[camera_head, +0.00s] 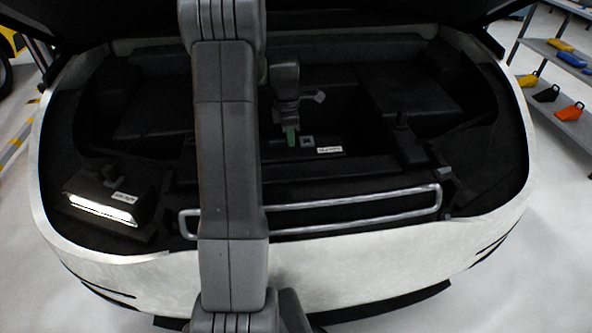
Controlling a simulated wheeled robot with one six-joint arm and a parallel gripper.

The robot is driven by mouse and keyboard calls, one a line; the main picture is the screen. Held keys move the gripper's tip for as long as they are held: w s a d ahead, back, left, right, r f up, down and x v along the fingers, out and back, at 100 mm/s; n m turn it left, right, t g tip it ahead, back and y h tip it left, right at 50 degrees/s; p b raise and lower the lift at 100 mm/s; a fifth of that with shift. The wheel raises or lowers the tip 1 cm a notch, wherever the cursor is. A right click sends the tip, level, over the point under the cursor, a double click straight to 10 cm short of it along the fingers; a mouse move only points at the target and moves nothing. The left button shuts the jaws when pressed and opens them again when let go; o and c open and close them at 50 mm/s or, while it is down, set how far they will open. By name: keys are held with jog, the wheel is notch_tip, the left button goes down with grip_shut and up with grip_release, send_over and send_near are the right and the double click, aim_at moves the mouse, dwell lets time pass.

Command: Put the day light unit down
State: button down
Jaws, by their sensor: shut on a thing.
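My gripper (292,120) hangs over the middle of the open front bay, seen from behind. It is shut on a dark unit with a white label (330,150), taken as the day light unit; a green part (292,137) shows at the fingertips. Much of the held unit blends into the dark bay, so its outline and its gap to the surface below cannot be told. The label is too small to read.
A lit lamp unit (103,208) with a label sits in the left front corner. A silver tube frame (350,208) spans the front. The white bumper (370,270) curves around it. The right corner of the bay (480,185) looks dark and clear. Shelves (560,100) with coloured items stand at right.

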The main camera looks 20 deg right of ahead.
aim_at(291, 153)
jog(key=shift+f+b, duration=0.55)
jog(key=shift+f, duration=4.55)
jog(key=c, duration=1.4)
grip_release()
jog(key=r, duration=0.4)
jog(key=r+p, duration=0.1)
jog(key=r, duration=0.7)
jog(key=shift+w+a, duration=0.1)
jog(key=shift+a, duration=0.2)
jog(key=shift+f, duration=0.1)
jog(key=f, duration=0.8)
jog(key=f+b, duration=0.1)
jog(key=f, duration=0.2)
jog(key=shift+d+f, duration=0.3)
jog(key=shift+f, duration=0.1)
jog(key=shift+r, duration=1.55)
